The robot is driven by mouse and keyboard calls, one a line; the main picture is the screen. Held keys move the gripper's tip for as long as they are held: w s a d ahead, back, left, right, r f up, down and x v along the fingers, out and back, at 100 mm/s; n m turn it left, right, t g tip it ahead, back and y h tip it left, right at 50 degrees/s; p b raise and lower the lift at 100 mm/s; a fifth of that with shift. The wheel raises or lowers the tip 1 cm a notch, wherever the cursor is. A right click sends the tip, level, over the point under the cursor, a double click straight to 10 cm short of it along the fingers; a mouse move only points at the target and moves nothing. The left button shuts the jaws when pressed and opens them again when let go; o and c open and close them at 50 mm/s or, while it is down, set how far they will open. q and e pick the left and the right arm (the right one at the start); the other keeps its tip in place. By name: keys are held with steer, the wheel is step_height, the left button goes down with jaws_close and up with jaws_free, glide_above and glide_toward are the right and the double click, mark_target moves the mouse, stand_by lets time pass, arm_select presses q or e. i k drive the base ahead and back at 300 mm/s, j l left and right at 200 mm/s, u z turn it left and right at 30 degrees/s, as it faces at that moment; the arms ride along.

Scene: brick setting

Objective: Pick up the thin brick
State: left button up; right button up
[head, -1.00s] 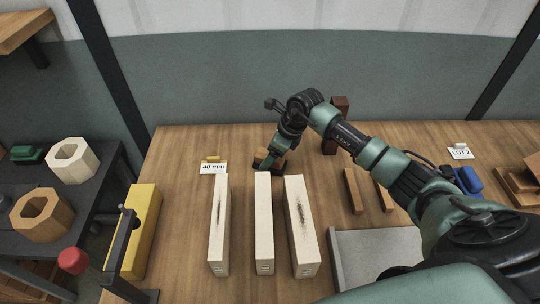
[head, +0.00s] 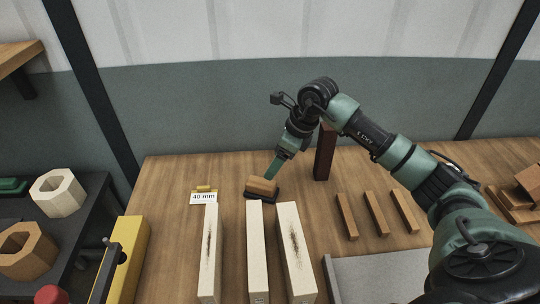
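My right arm comes in from the right, and its gripper (head: 271,171) points down at a small wooden block (head: 262,186) with a dark base. One green finger shows at the block's top edge; the other finger is hidden, so I cannot tell its opening or any contact. Three thin brown bricks lie apart on the table right of centre: left (head: 347,216), middle (head: 376,213), right (head: 405,211). Which piece is the thin brick is not clear. My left gripper is not in view.
Three long pale bars (head: 256,250) lie at the front of the wooden table (head: 170,230). A dark red upright block (head: 324,153) stands behind the arm. A "40 mm" card (head: 203,198), a yellow level-like block (head: 128,258) and a grey plate (head: 375,275) are nearby.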

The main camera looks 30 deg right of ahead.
mark_target(258, 288)
steer(key=k, duration=2)
